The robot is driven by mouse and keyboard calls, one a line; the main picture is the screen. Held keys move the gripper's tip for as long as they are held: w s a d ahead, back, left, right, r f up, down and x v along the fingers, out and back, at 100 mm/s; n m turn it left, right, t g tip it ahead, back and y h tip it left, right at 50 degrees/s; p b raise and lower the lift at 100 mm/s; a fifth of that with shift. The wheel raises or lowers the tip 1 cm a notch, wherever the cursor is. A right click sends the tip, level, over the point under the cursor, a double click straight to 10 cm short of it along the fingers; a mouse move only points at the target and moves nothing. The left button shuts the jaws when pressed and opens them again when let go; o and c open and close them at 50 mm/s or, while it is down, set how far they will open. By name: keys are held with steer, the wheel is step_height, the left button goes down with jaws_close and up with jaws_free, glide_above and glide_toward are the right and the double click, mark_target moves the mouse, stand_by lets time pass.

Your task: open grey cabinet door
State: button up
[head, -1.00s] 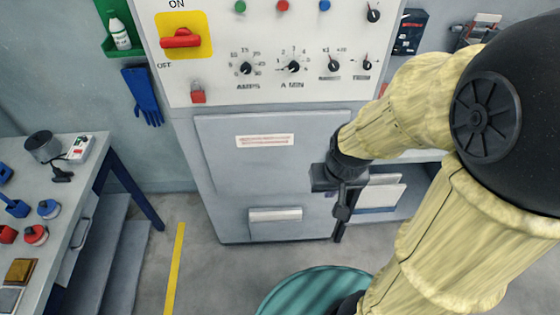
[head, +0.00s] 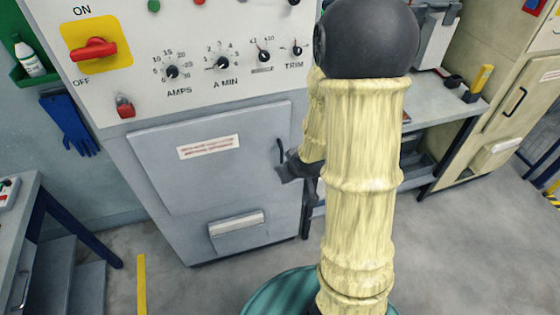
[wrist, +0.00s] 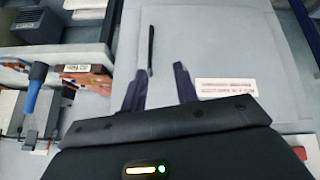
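The grey cabinet door (head: 195,165) is a flat panel with a white label, and it looks shut. Its dark upright bar handle (head: 282,152) is at the door's right edge. My gripper (head: 283,172) is at that edge, by the handle's lower end, and is partly hidden by my arm in the head view. In the wrist view my gripper (wrist: 160,70) has its two fingers apart with nothing between their pads. The handle (wrist: 151,48) shows ahead, between the fingertip directions and nearer the left finger. I cannot tell whether they touch.
Above the door is a control panel (head: 200,95) with a red switch and dials. A drawer-like pull (head: 236,228) is below the door. A shelf bench (head: 440,105) and beige cabinet (head: 500,110) stand right. The floor (head: 180,285) ahead is mostly clear.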

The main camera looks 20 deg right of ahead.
steer(key=w+d+f+t+y+b, duration=0.1)
steer(key=d+f+t+y+b, duration=0.2)
steer(key=f, duration=1.1)
steer(key=d+t+b, duration=0.3)
steer(key=t+b, duration=0.3)
steer(key=t, duration=0.1)
steer(key=shift+d+f+t, duration=0.2)
steer(key=shift+f+t, duration=0.15)
steer(key=shift+t, duration=0.05)
steer(key=shift+w+f+b, duration=0.15)
steer(key=shift+w+b, duration=0.15)
steer(key=shift+b, duration=0.6)
steer(key=w+b, duration=0.1)
steer(key=b, duration=0.4)
steer(key=shift+w+f+b, duration=0.1)
steer(key=shift+w+b, duration=0.25)
steer(key=b, duration=0.5)
steer(key=shift+w+a+b, duration=0.25)
steer(key=shift+w+b, duration=0.1)
steer(key=shift+w, duration=0.05)
